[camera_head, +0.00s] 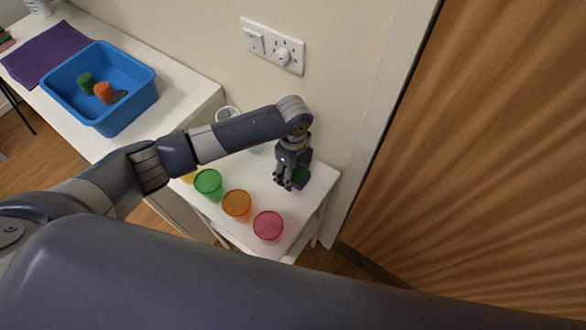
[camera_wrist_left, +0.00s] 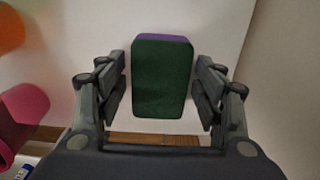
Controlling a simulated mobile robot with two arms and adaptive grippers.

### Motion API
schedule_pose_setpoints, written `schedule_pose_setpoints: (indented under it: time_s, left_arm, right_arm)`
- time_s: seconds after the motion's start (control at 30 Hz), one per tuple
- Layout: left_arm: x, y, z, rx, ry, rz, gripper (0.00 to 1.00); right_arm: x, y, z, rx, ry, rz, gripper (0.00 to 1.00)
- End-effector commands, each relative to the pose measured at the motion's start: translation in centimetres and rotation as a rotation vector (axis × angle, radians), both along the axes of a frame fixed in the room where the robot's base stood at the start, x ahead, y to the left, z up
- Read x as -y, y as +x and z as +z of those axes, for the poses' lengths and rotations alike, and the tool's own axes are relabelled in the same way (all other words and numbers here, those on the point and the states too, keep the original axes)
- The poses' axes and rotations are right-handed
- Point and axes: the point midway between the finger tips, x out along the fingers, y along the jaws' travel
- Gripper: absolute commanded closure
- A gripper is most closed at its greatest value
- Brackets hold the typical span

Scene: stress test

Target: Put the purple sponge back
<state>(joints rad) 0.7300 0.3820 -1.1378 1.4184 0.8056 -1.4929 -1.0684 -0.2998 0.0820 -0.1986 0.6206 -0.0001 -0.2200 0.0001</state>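The purple sponge (camera_head: 302,177) is at the right end of the small white table, partly hidden by my left gripper. In the left wrist view the sponge (camera_wrist_left: 162,80) shows a dark green face with a purple edge at its far end. My left gripper (camera_head: 288,185) is over the table at the sponge. In the left wrist view the fingers of my left gripper (camera_wrist_left: 162,95) are apart, one on each side of the sponge, with narrow gaps showing. My right gripper is not in view.
Green (camera_head: 208,182), orange (camera_head: 237,203) and pink (camera_head: 268,224) cups stand along the small table's (camera_head: 300,222) front edge. A blue tub (camera_head: 128,120) with a green and an orange item sits on the long white counter (camera_head: 185,98) beside a purple mat (camera_head: 45,52). Wall and wooden door are close right.

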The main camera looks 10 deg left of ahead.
Motion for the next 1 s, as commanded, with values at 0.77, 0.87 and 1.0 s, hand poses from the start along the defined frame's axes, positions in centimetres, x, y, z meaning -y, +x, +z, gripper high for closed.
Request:
schedule_pose_setpoints:
  time_s: [0.77, 0.87, 1.0]
  left_arm:
    - [0.1, 0.1, 8.1, 0.004, -0.003, 0.0, 0.35]
    - [0.1, 0.1, 9.9, 0.003, 0.0, -0.001, 0.35]
    - [0.1, 0.1, 11.6, 0.001, -0.002, 0.001, 0.35]
  right_arm:
    - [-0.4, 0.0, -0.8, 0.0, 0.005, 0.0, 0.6]
    - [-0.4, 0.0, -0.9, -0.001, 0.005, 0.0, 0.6]
    - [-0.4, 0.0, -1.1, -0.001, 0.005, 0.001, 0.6]
